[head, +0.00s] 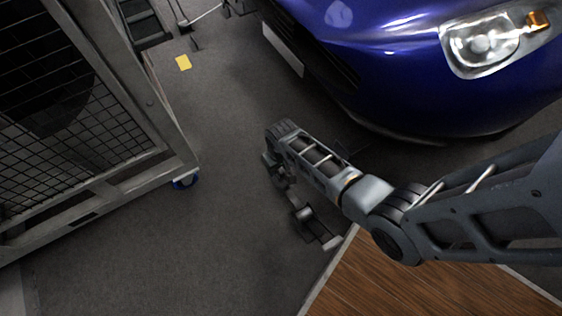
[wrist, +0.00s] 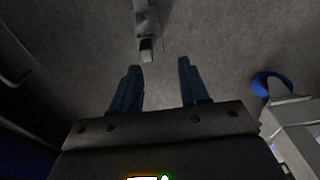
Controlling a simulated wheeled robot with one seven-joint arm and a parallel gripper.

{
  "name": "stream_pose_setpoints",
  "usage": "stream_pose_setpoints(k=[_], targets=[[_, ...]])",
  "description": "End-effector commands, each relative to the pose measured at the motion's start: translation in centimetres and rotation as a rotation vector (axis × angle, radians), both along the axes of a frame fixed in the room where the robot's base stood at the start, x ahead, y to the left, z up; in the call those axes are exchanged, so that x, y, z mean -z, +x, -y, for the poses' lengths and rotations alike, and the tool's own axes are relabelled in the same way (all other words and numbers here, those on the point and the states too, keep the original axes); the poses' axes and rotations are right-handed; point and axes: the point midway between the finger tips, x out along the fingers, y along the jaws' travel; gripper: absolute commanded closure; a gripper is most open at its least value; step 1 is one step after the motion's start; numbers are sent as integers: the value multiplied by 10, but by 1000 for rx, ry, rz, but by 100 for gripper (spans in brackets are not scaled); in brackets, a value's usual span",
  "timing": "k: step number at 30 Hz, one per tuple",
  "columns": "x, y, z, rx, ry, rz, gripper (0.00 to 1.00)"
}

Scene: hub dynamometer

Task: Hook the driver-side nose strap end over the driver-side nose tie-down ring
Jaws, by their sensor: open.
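My gripper (wrist: 157,68) is open in the wrist view, its two dark blue fingers apart with nothing between them. In the head view my gripper (head: 276,172) is small and dark, low over the grey floor between the cart and the car. A small grey and black metal piece (wrist: 146,42) shows beyond the fingertips in the wrist view. A similar dark fitting (head: 312,224) shows in the head view, below my gripper. I cannot tell whether it is the strap end or the tie-down ring. No strap or ring can be clearly made out.
The blue car (head: 390,85) fills the upper right. A wheeled mesh cart (head: 165,145) stands left, with a blue caster (head: 186,182) that also shows in the wrist view (wrist: 271,84). A brown wooden surface (head: 400,285) is at bottom.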

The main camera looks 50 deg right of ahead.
Motion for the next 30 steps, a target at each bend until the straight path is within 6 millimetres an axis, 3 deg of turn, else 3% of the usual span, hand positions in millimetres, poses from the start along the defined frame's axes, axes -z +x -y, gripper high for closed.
stream_pose_setpoints(k=[3,7,13,30], targets=[[10,7,19,15,2,-50,55],[12,9,27,23,4,-77,55],[24,9,29,24,5,-81,55],[83,9,28,23,5,-81,55]])
